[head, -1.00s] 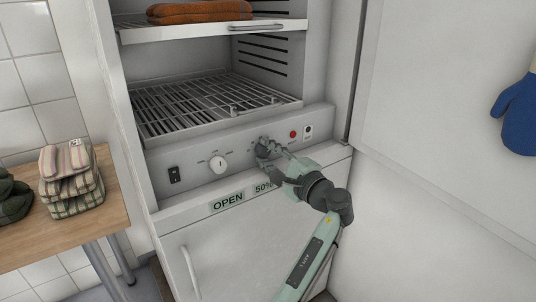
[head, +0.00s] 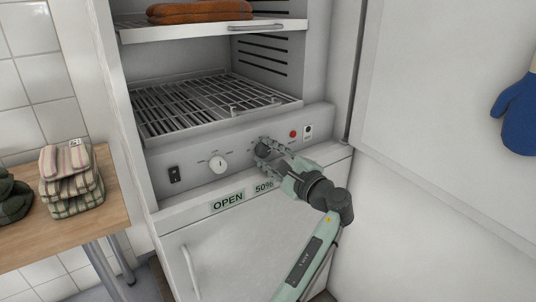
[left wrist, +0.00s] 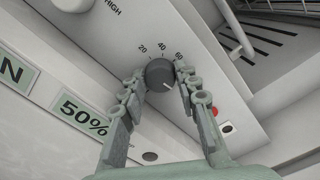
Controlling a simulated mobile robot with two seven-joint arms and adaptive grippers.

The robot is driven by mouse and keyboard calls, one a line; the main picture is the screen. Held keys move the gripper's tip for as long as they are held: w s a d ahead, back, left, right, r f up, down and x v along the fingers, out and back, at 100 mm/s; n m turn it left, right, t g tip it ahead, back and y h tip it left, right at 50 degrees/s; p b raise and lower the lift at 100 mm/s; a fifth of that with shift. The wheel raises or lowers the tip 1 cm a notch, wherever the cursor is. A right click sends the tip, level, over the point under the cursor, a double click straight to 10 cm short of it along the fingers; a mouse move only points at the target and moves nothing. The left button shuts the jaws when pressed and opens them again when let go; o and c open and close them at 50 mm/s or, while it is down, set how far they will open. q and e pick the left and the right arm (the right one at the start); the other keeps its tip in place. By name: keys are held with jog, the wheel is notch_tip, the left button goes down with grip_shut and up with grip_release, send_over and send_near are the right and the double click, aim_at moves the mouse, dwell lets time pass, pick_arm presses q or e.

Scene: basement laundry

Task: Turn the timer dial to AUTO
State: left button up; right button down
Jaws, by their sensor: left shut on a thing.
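The timer dial (left wrist: 160,75) is a dark grey round knob with the marks 20, 40 and 60 around its upper side in the left wrist view. A short pale line on its face points to the lower right. No AUTO mark is readable. In the head view the dial (head: 262,147) sits on the white control panel (head: 240,166), partly hidden by my fingers. My left gripper (head: 268,155) is shut on the dial, with one finger on each side of it; it also shows in the left wrist view (left wrist: 161,84). My right gripper is not in view.
A white knob (head: 218,164) and a black switch (head: 174,174) are to the left. A red light (head: 293,134) is to the right. A wire rack (head: 205,103) is above, and an open white door (head: 435,130) stands right. Folded cloths (head: 70,180) lie on a wooden table (head: 112,205).

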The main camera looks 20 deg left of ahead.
pick_arm(q)
jog(key=o, duration=1.2)
jog(key=shift+c, duration=0.2)
